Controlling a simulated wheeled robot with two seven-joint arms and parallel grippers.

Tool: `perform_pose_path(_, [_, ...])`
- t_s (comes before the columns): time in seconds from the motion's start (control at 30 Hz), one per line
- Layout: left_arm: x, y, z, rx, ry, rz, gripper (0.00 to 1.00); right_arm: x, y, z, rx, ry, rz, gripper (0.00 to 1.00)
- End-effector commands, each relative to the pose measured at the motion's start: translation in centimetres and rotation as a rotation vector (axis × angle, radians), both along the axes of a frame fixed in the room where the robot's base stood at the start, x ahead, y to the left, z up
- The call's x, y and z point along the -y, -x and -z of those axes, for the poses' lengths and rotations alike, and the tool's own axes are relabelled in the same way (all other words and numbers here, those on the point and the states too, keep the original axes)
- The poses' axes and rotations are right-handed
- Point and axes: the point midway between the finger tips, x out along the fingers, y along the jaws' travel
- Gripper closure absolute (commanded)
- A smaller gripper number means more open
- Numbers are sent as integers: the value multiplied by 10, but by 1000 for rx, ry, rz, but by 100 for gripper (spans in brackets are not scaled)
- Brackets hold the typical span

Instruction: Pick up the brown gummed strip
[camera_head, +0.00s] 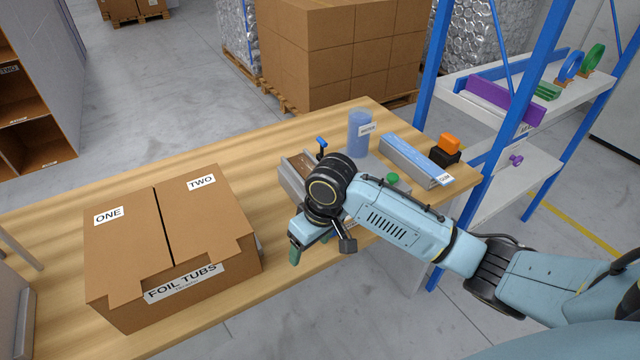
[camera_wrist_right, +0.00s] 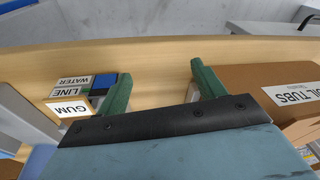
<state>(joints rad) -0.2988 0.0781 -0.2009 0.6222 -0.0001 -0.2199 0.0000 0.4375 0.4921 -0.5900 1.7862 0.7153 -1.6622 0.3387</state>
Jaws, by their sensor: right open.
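My right gripper (camera_head: 311,249) hangs over the table's front edge, between the carton and a grey device. In the right wrist view its two green fingers (camera_wrist_right: 160,88) stand wide apart with nothing between them. A small brown patch (camera_head: 303,164) shows on the grey device (camera_head: 290,183) behind my wrist; I cannot tell whether it is the brown gummed strip. My wrist hides part of that device. In the right wrist view, labels reading GUM (camera_wrist_right: 68,107), LINE and WATER lie left of the fingers, by a blue block (camera_wrist_right: 104,82). My left gripper is out of view.
A closed carton (camera_head: 205,235) labelled FOIL TUBS stands left of the gripper. A blue cylinder (camera_head: 359,134), a long blue-topped tray (camera_head: 418,158) and an orange-and-black item (camera_head: 447,146) stand at the table's right. A blue-posted shelf (camera_head: 500,105) rises beyond. The table's back left is bare.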

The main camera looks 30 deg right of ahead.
Motion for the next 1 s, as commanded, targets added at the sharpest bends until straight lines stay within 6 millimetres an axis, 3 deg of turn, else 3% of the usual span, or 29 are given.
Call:
perform_pose_path(0.1, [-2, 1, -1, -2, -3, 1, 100, 22, -25, -34, -25, 45, 31, 31])
perform_pose_path(0.3, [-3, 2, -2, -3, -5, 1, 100, 68, -55, -101, -90, 114, 135, 31])
perform_pose_path(0.4, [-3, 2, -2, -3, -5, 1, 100, 86, -62, -129, -116, 131, 186, 31])
perform_pose_path(0.53, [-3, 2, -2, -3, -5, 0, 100, 100, -65, -150, -137, 142, 229, 31])
perform_pose_path(0.67, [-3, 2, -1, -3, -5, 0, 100, 105, -66, -148, -145, 144, 243, 31])
perform_pose_path(1.0, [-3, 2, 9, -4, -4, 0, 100, 105, -66, -86, -145, 143, 243, 31])
